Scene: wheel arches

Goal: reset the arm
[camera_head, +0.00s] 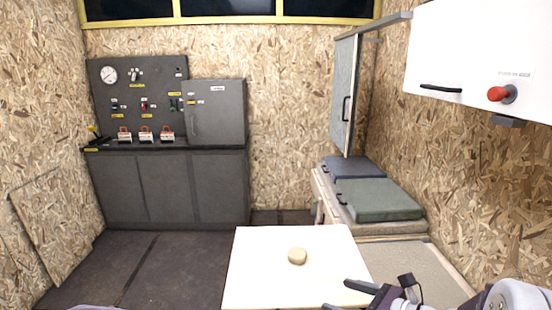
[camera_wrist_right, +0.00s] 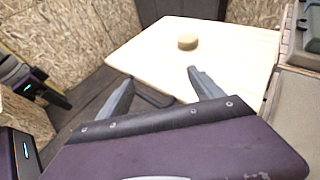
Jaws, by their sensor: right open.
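My right gripper (camera_head: 345,294) is at the bottom right of the head view, at the near right corner of a pale table. In the right wrist view its two fingers (camera_wrist_right: 158,92) are spread apart with nothing between them. A small round tan disc (camera_head: 297,256) lies on the table, beyond the fingers and apart from them; it also shows in the right wrist view (camera_wrist_right: 188,42). My left gripper does not show clearly in the head view; only a sliver of a pale part is at the bottom left edge.
The pale table (camera_head: 255,285) is otherwise bare. A bench on the right holds a green case (camera_head: 378,200) and a blue case (camera_head: 353,167). A white box with a red knob (camera_head: 497,94) hangs at the upper right. A dark cabinet (camera_head: 170,187) stands back left. The floor at left is clear.

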